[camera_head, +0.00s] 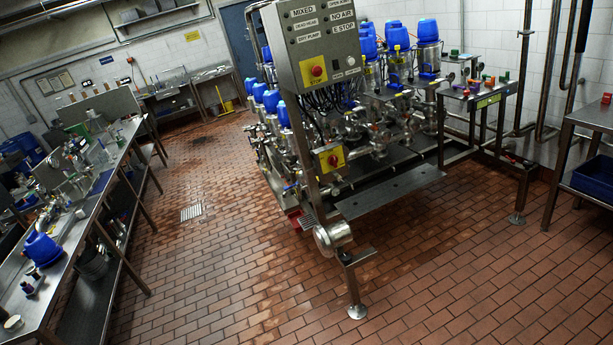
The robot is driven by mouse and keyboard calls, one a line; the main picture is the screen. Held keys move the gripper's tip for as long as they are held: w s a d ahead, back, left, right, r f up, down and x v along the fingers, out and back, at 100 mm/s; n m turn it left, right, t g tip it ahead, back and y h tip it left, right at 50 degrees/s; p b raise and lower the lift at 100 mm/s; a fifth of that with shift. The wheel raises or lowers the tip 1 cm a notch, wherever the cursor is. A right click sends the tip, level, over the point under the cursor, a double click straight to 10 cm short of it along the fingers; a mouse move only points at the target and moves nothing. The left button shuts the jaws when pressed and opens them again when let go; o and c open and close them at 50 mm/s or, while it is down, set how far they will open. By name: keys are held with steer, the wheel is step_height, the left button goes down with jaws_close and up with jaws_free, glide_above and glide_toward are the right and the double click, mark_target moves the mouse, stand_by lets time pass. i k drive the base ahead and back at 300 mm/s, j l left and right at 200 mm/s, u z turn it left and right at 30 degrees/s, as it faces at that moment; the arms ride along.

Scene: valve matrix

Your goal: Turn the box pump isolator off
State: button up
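A grey steel control box (320,45) stands on a post in the upper middle. On its front is a red rotary switch on a yellow plate (317,71). A second red switch on a yellow plate (332,160) sits lower on the machine, beside the post. Both look like isolators; I cannot read which one is named for the box pump. The knobs' positions are too small to tell. My gripper does not show in this view.
The valve machine (385,130) with blue-topped valves fills the middle; its steel foot (356,311) stands forward on the floor. A long bench (60,255) with parts runs along the left. A small table (480,95) stands at right. Brick-tiled floor in front is clear.

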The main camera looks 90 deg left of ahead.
mark_target(332, 160)
steer(key=u, duration=2.25)
steer(key=i+l+u, duration=0.15)
steer(key=i, duration=0.3)
steer(key=i+l+u, duration=0.1)
steer(key=i+l, duration=0.2)
steer(key=i, duration=0.15)
steer(key=i+l+u, duration=0.15)
steer(key=i+l, duration=0.15)
steer(key=i+j, duration=0.15)
steer(key=i, duration=0.45)
steer(key=i+j, duration=0.15)
steer(key=i, duration=0.5)
steer(key=u, duration=0.05)
